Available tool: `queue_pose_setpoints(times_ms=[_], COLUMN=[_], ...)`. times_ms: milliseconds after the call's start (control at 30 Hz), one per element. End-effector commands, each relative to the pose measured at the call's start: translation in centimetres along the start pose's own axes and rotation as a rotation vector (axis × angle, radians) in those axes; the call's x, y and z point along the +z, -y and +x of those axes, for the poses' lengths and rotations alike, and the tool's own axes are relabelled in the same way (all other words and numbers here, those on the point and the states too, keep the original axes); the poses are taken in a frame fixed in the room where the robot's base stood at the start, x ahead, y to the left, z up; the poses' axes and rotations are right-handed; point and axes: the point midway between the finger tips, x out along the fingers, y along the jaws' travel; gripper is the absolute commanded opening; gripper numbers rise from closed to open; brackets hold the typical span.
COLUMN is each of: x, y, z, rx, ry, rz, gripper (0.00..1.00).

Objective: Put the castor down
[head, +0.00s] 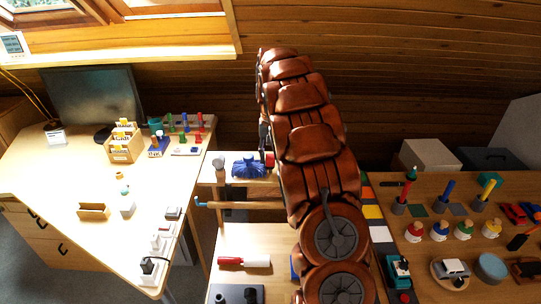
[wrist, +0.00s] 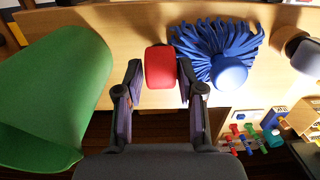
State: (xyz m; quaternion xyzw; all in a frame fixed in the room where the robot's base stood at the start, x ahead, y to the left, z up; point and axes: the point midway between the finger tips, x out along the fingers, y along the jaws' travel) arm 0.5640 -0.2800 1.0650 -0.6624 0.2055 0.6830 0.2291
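A red rounded block, seemingly the castor (wrist: 160,67), is between the two fingertips of my gripper (wrist: 161,74) in the wrist view. The fingers stand close on both sides of it and appear to grip it. It also shows as a small red patch (head: 269,160) beside my arm in the head view, at the right of a small wooden shelf (head: 208,176). Whether its underside touches the shelf is hidden.
A blue mop-like head (wrist: 228,65) sits close beside the red piece, with a grey-white knobbed object (wrist: 302,52) beyond it. A large green curved object (wrist: 55,95) is at left in the wrist view. A lower wooden surface (head: 240,240) has bare room.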

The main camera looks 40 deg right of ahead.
Motion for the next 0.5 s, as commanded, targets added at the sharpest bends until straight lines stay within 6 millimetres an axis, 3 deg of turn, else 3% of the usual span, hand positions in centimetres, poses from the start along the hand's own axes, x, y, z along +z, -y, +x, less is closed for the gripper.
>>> queue_pose_setpoints(times_ms=[100, 500], x=[0.0, 0.01], y=[0.0, 0.01], z=[-0.02, -0.69], rx=[0.0, 0.0], ry=[0.0, -0.001], rz=[0.0, 0.0], gripper=[0.53, 0.53])
